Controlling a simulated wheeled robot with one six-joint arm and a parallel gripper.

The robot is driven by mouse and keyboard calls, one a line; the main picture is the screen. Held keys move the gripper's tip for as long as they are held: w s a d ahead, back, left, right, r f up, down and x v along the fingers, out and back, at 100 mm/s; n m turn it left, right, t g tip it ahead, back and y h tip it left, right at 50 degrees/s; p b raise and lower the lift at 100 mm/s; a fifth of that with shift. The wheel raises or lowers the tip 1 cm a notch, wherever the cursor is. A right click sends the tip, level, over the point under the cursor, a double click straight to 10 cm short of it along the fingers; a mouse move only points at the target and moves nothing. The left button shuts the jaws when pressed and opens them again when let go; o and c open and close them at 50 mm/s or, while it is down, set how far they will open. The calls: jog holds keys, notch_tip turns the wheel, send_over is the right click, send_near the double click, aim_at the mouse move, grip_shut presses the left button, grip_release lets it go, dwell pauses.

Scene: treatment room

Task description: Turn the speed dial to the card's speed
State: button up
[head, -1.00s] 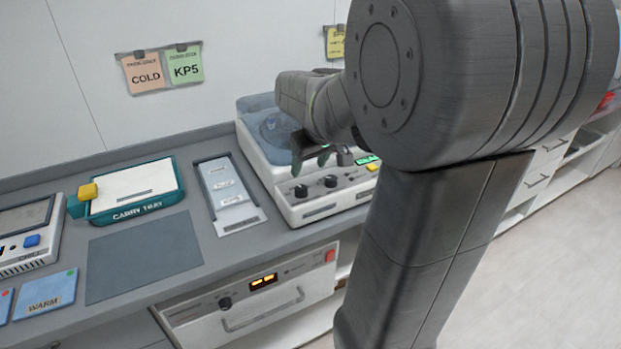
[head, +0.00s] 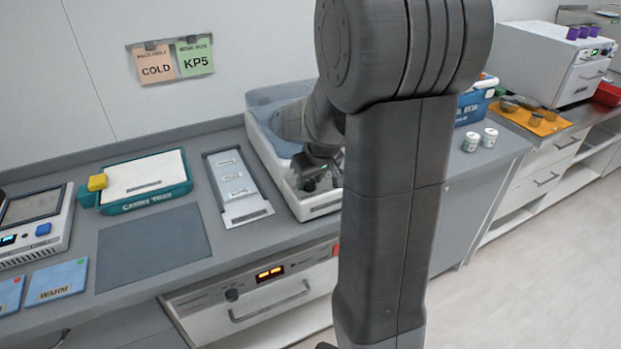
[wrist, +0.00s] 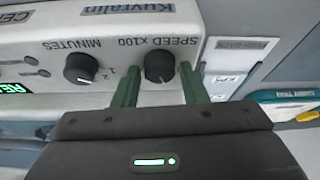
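The speed dial (wrist: 158,66) is a black knob under the upside-down label "SPEED X100" in the wrist view. My gripper (wrist: 160,78) is open, with one green finger on each side of and just short of the dial; I see gaps between fingers and knob. In the head view my gripper (head: 318,182) is over the front panel of the white machine (head: 262,148) and hides its dials. A pink card reading COLD (head: 155,66) and a green card reading KP5 (head: 194,58) hang on the wall; their small top lines are unreadable.
A second black dial, MINUTES (wrist: 81,68), sits beside the speed dial. A labelled strip holder (head: 260,212) and a teal carry tray (head: 188,184) lie left of the machine. Two white jars (head: 472,141) stand at right.

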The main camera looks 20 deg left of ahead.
jog(key=c, duration=0.6)
jog(key=shift+m, duration=0.3)
jog(key=m+t+b, duration=0.1)
jog(key=m, duration=0.1)
jog(key=shift+a+f+m+h, duration=0.1)
jog(key=shift+f+m+h, duration=0.05)
jog(key=shift+m+h, duration=0.2)
jog(key=m+h+b, duration=0.1)
jog(key=m+b, duration=0.2)
jog(key=shift+s+a+f+t, duration=0.1)
jog(key=shift+t, duration=0.2)
jog(key=m+h+b, duration=0.2)
jog(key=m+b, duration=0.1)
jog(key=m, duration=0.2)
jog(key=shift+a, duration=0.1)
jog(key=m, duration=0.1)
jog(key=m+h+b, duration=0.1)
jog(key=m, duration=0.1)
jog(key=m+b, duration=0.1)
jog(key=shift+a+r+m+h, duration=0.1)
jog(key=shift+r+m+h, duration=0.15)
jog(key=shift+m+h, duration=0.1)
jog(key=o, duration=1)
